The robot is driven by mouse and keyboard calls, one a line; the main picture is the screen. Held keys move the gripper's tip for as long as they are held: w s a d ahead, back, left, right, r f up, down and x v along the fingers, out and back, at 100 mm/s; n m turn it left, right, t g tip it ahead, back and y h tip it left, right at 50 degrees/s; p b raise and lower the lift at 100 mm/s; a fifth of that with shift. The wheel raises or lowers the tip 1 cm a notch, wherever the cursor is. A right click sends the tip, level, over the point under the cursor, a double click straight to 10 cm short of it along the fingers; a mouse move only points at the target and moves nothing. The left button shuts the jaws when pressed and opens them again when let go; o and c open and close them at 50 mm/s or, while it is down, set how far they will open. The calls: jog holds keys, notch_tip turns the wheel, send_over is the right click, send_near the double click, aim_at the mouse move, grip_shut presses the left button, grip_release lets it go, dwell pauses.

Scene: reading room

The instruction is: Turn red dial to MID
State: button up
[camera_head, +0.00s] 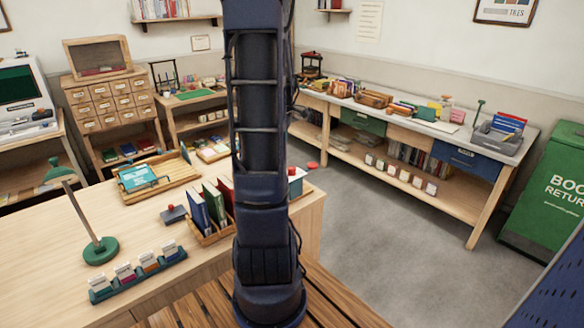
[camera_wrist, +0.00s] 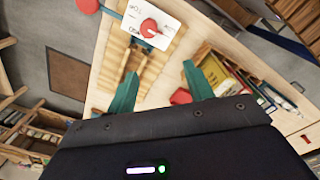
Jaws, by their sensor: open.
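The red dial (camera_wrist: 149,27) sits on a white plate (camera_wrist: 165,18) with dark lettering at the top of the wrist view. The lettering is tilted and too small to read surely, so I cannot tell which mark the dial points to. My gripper (camera_wrist: 160,70) is open and empty, its two teal fingers apart. The dial lies beyond the fingertips, with no contact seen. In the head view, a small box with a red top (camera_head: 297,172) stands at the desk's right end, partly hidden by my arm; it looks like the dial's box. My gripper is not visible there.
A slatted wooden piece (camera_wrist: 150,68) lies between the fingers and the plate. A tray of books and small items (camera_wrist: 235,82) is to the right. In the head view, upright books (camera_head: 208,205) stand left of my arm. The floor (camera_head: 390,235) to the right is clear.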

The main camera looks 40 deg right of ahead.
aim_at(292, 168)
jog(key=shift+n, duration=0.3)
jog(key=d+f, duration=0.1)
jog(key=f, duration=0.3)
jog(key=d+f, duration=0.1)
jog(key=f, duration=0.3)
jog(key=s+d+f, duration=0.1)
jog(key=f, duration=0.4)
jog(key=shift+d, duration=0.2)
jog(key=c, duration=1)
